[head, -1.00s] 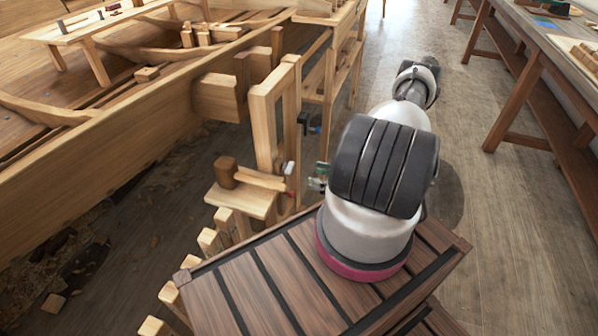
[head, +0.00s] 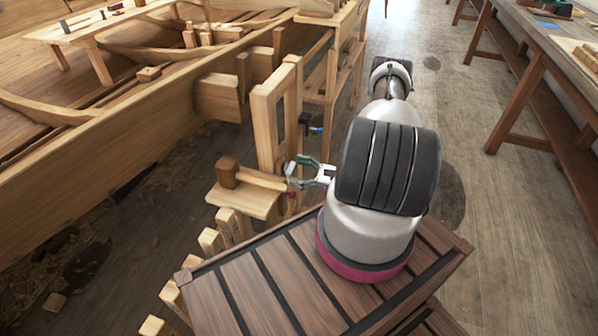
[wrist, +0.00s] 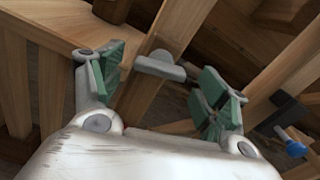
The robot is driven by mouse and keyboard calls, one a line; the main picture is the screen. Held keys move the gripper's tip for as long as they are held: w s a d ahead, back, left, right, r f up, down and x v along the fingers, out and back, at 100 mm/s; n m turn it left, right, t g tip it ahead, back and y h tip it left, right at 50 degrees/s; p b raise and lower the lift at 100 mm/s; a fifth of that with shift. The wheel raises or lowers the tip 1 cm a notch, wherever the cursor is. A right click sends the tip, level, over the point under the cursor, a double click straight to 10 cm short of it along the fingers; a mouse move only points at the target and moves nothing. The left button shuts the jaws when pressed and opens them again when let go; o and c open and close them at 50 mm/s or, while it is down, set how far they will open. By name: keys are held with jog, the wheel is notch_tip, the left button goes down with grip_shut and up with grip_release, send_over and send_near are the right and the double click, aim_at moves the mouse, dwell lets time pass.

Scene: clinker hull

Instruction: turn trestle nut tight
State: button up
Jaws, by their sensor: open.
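In the wrist view a grey nut with a flat bar-shaped handle (wrist: 160,66) sits against a wooden post (wrist: 165,32) of the trestle. My gripper (wrist: 160,70) is open, with its green-padded fingers on either side of the nut. A gap shows between the nut and each pad. In the head view my gripper (head: 298,171) is low beside the upright wooden trestle frame (head: 263,125), to the left of my arm. The nut is hard to tell from the fingers there.
A wooden mallet (head: 228,172) lies on a small wooden shelf (head: 243,202) left of my gripper. A blue-handled black clamp (head: 306,124) is fixed behind it; its blue handle (wrist: 297,148) is right of my fingers. The boat hull (head: 110,150) fills the left.

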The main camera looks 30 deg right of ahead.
jog(key=c, duration=1)
jog(key=shift+m, duration=0.3)
jog(key=m, duration=0.3)
jog(key=shift+m, duration=0.3)
jog(key=shift+c, duration=0.2)
jog(key=shift+o, duration=0.2)
jog(key=shift+s+m, duration=0.1)
jog(key=shift+m, duration=2.1)
jog(key=o, duration=1)
